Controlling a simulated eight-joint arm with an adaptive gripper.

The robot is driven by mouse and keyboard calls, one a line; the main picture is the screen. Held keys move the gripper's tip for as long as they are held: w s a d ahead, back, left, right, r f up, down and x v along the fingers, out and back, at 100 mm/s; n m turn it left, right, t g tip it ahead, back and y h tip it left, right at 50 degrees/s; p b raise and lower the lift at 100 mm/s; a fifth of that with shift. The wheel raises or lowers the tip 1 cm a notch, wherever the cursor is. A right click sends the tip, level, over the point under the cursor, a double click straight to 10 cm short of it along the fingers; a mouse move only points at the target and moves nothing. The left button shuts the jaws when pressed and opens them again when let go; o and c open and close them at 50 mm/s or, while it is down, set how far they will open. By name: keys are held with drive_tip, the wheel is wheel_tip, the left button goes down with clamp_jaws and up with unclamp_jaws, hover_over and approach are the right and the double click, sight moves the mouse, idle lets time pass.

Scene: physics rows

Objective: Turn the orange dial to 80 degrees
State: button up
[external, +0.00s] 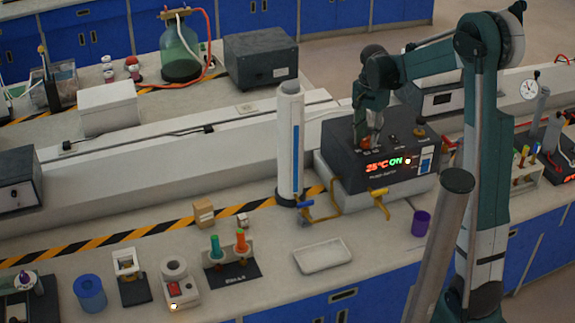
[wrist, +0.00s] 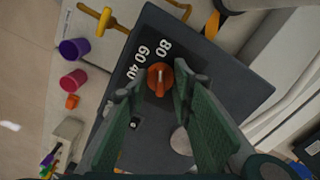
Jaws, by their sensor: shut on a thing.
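The orange dial (wrist: 160,79) sits on a dark panel of the grey heating device in the wrist view, with the printed numbers 80, 60 and 40 (wrist: 147,60) beside it. My gripper (wrist: 158,80) points down over the dial, its two green fingers shut on the dial's sides. In the external view my gripper (external: 367,138) is above the left part of the device (external: 385,168), mostly covering the dial. I cannot tell exactly which mark the dial points to.
A tall white cylinder (external: 289,145) stands just left of the device. Yellow taps (external: 380,200) and a purple cup (external: 421,223) are in front of it. A dark knob (external: 419,131) rises from the device's top right. A white tray (external: 322,256) lies on the bench.

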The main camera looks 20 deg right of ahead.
sight(369, 138)
idle(0.4)
drive_tip(key=o, duration=0.9)
drive_tip(key=shift+r, duration=0.1)
drive_tip(key=shift+r, duration=5.9)
drive_tip(key=shift+s, duration=0.1)
